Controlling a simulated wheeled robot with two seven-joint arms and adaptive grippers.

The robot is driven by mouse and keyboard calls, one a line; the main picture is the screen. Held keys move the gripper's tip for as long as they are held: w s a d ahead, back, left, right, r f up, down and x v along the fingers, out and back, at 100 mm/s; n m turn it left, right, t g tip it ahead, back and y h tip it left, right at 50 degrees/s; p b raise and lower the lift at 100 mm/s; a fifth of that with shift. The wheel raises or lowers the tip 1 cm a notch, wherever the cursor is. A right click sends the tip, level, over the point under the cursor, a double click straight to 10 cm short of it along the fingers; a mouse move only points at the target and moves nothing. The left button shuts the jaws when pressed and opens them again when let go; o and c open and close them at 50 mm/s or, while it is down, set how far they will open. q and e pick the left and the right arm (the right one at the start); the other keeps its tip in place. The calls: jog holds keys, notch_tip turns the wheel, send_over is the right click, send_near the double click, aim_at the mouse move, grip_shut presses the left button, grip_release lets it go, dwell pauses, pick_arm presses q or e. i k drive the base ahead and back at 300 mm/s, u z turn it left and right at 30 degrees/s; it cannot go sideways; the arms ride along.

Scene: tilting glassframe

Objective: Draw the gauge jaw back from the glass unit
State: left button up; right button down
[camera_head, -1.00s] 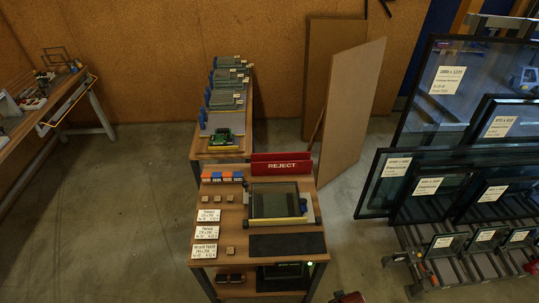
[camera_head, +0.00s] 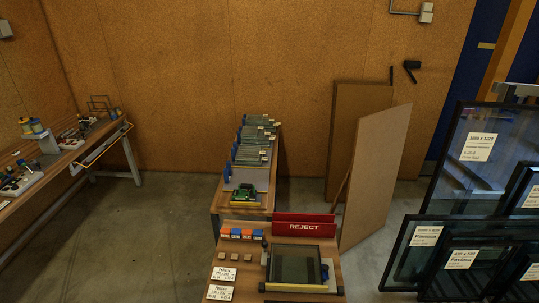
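A glass unit (camera_head: 294,260) with a dark frame lies on the front wooden bench (camera_head: 225,273), near the lower middle of the head view. A yellow bar (camera_head: 298,287) runs along its near edge. A small blue-and-pale part (camera_head: 325,271) sits at its right edge and may be the gauge jaw. I cannot tell whether that part touches the glass. Neither of my grippers is in view.
A red REJECT sign (camera_head: 304,227) stands behind the glass unit. Paper labels (camera_head: 222,275) and small wooden blocks lie to its left. More units stand on the rear bench (camera_head: 267,203). Large dark glass panes (camera_head: 452,255) stand at right. Floor (camera_head: 150,245) at left is clear.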

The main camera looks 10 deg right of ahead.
aim_at(325, 267)
jog(key=u, duration=0.15)
jog(key=k, duration=1.15)
jog(key=z, duration=0.6)
